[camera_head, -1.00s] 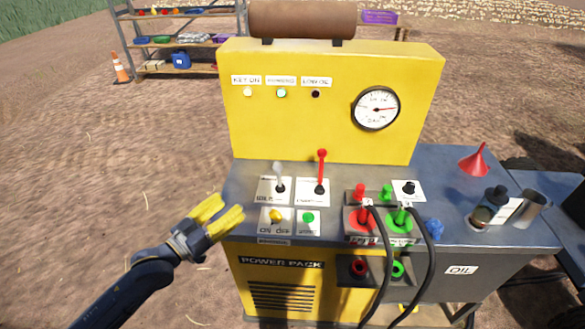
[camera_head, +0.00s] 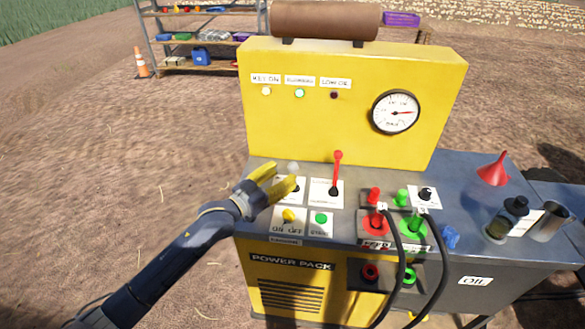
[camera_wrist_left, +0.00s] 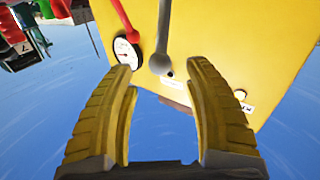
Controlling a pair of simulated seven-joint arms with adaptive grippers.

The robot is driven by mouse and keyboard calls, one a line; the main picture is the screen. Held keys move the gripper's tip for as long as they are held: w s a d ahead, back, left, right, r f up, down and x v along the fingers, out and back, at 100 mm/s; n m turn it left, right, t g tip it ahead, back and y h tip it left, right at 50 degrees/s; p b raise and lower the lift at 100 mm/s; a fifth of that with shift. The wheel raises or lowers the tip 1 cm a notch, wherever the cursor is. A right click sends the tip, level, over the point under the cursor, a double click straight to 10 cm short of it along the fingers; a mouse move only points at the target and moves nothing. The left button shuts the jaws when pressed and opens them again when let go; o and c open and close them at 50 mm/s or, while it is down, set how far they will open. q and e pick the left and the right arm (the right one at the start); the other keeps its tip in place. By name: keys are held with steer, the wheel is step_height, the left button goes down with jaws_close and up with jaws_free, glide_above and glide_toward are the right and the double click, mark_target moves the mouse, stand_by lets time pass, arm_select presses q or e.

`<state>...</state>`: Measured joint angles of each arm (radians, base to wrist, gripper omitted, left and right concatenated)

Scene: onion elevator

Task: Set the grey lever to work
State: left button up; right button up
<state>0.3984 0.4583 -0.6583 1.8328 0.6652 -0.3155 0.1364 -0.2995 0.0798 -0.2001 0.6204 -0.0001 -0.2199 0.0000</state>
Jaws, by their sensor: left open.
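The grey lever (camera_head: 293,167) stands on the power pack's console, left of the red lever, partly hidden behind my left gripper's fingers. My left gripper (camera_head: 284,174) is open, with yellow fingers, at the lever from its left side. In the left wrist view the grey lever's round knob (camera_wrist_left: 160,63) shows at the gap between the two fingertips (camera_wrist_left: 160,70). It is apart from both fingers, with nothing held. How deep the knob lies between them is hard to tell. My right gripper is out of view.
The red lever (camera_head: 336,172) stands close by on the right. The yellow panel (camera_head: 350,80) rises behind, with lamps and a gauge (camera_head: 395,112). A yellow switch (camera_head: 288,216) and green button (camera_head: 320,218) lie in front. Black hoses (camera_head: 398,260) hang at the right.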

mark_target(292, 168)
arm_select(q)
steer(key=shift+x, duration=2.4)
jaws_close()
